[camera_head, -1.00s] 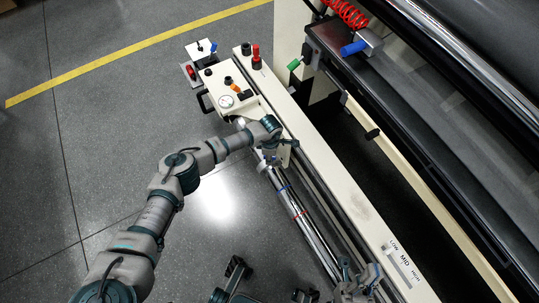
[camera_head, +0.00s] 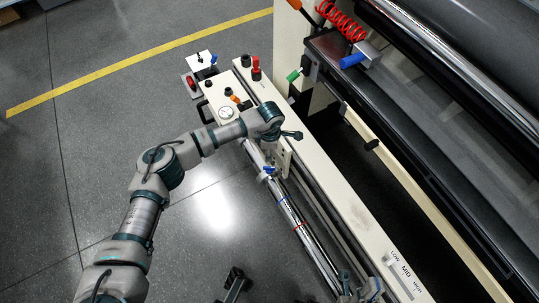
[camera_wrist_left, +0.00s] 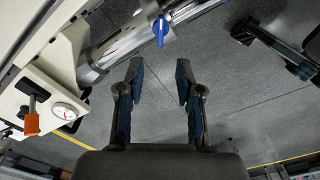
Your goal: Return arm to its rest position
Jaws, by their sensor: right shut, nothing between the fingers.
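My right gripper (camera_head: 360,290) is at the bottom edge of the head view, beside the roller's lower end. It is shut and empty, and partly cut off.
A cream control box with a gauge (camera_head: 226,112) stands behind my left wrist. A cream rail (camera_head: 340,205) marked LOW, MID, HIGH runs along the roller. A large machine with a red coiled hose (camera_head: 340,20) fills the right. Open grey floor (camera_head: 70,150) lies left.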

